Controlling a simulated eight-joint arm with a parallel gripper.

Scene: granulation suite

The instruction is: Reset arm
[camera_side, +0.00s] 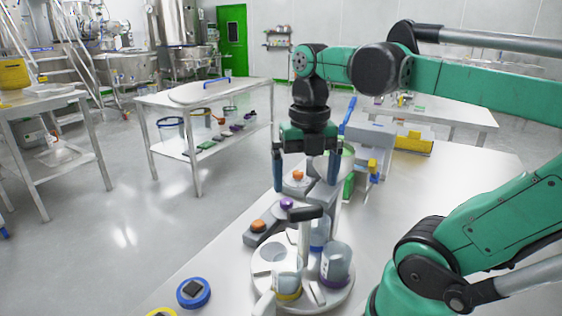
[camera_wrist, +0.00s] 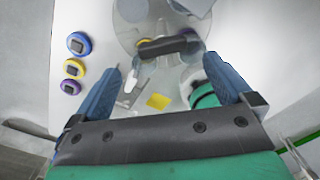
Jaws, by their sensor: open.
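My gripper (camera_side: 306,182) hangs pointing down above the steel table, with its two blue fingers spread apart. In the wrist view my gripper (camera_wrist: 163,65) is also open, and nothing is held between its fingers. Below it in the side view, a black-topped T-shaped handle (camera_side: 305,213) stands at the round tray (camera_side: 338,297). The handle's black bar (camera_wrist: 168,47) shows between and beyond the fingertips in the wrist view; I cannot tell the exact gap.
Clear beakers, one purple-banded (camera_side: 336,265) and one yellow-banded (camera_side: 287,283), stand on the tray. A blue lid (camera_side: 194,292) lies left of it. Grey stations with orange (camera_side: 258,226) and purple knobs stand behind. A yellow bin (camera_side: 414,141) is farther back. The table's right middle is clear.

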